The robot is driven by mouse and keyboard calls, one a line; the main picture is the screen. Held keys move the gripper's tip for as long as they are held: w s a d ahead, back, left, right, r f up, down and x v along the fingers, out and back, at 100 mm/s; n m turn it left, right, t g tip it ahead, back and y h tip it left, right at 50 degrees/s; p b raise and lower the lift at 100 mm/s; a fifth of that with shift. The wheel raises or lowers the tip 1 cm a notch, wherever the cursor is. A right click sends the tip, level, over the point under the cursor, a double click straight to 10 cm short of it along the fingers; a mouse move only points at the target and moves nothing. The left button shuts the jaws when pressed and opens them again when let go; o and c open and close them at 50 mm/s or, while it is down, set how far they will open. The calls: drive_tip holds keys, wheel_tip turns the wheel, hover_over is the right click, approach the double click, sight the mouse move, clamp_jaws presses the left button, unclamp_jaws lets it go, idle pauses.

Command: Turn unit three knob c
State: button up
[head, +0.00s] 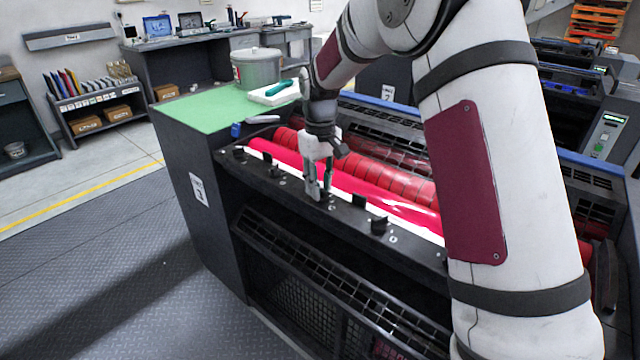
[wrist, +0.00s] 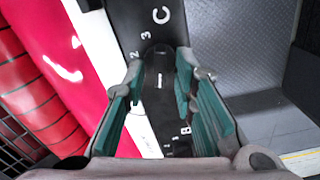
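Unit three (head: 199,225) is the dark press unit with a green top and a plate reading 3 on its end. Knob C (wrist: 159,95) is black with a white pointer line. A white letter C (wrist: 162,15) and the digits 2 and 3 stand beside it on the black rail (wrist: 190,20). My gripper (wrist: 160,82) points down, its green-padded fingers apart on either side of this knob. I cannot tell whether the pads touch it. In the head view my gripper (head: 318,192) is down at the rail and mostly hides the knob.
Other black knobs (head: 378,225) stand along the rail on both sides of my gripper. Behind the rail run red rollers (head: 390,178). A grey bucket (head: 257,70) and a white pad (head: 274,94) stand on the green top (head: 205,110). The floor at left is clear.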

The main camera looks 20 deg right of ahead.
wheel_tip(320, 180, up, 12)
idle(0.8)
